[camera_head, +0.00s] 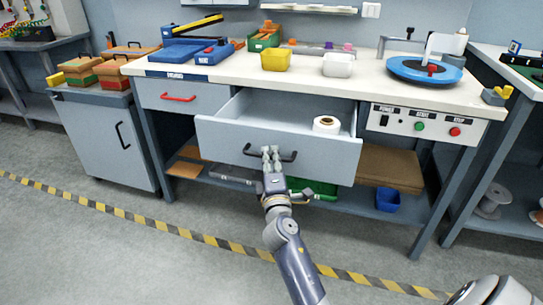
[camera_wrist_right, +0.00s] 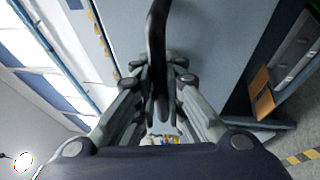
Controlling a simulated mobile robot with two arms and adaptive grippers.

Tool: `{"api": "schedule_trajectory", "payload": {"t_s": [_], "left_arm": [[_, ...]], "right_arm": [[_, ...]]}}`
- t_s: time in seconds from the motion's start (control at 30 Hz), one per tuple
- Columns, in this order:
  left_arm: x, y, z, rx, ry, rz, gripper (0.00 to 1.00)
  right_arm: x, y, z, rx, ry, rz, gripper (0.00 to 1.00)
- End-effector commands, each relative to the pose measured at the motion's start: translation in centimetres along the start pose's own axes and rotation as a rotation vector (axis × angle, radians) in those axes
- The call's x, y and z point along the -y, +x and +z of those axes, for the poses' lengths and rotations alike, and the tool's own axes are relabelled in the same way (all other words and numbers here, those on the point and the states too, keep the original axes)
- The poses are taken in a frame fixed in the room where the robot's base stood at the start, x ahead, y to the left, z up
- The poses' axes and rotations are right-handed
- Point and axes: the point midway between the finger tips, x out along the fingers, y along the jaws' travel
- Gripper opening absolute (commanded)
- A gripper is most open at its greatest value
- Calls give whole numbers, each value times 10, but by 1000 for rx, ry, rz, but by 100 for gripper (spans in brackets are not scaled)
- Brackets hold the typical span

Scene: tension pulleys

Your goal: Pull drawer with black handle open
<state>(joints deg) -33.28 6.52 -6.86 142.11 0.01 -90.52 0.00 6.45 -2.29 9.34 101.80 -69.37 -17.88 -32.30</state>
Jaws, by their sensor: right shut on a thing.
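The drawer (camera_head: 225,132) with the black handle (camera_head: 290,157) stands pulled out from under the workbench, with its inside showing. A white roll (camera_head: 326,124) lies in it at the right. My right gripper (camera_head: 270,153) is at the middle of the black handle and shut on it. In the right wrist view the black handle (camera_wrist_right: 157,40) runs between the two fingers of my right gripper (camera_wrist_right: 160,85), in front of the grey drawer face (camera_wrist_right: 215,45). The fingers hide part of the handle. My left gripper is not in view.
A closed drawer with a red handle (camera_head: 178,98) sits to the left. A cabinet (camera_head: 105,140) stands further left. A control panel (camera_head: 420,123) with buttons is at the right. Below, a shelf holds a blue bin (camera_head: 388,200) and a cardboard box (camera_head: 392,168). The floor in front is clear.

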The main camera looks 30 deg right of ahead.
Motion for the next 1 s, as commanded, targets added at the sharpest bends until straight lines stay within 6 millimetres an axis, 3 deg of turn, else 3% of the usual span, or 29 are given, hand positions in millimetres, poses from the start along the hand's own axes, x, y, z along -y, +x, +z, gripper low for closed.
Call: {"api": "schedule_trajectory", "payload": {"t_s": [0.23,0.27,0.3,0.67,1.0], "left_arm": [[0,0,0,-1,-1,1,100],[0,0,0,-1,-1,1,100],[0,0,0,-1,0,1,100],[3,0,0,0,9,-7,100],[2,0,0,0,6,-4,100]], "right_arm": [[1,0,0,0,0,-2,0],[1,0,0,0,0,-2,17],[1,0,0,0,0,-2,20],[1,-4,0,0,0,-1,20],[2,-55,0,1,2,-4,20]]}}
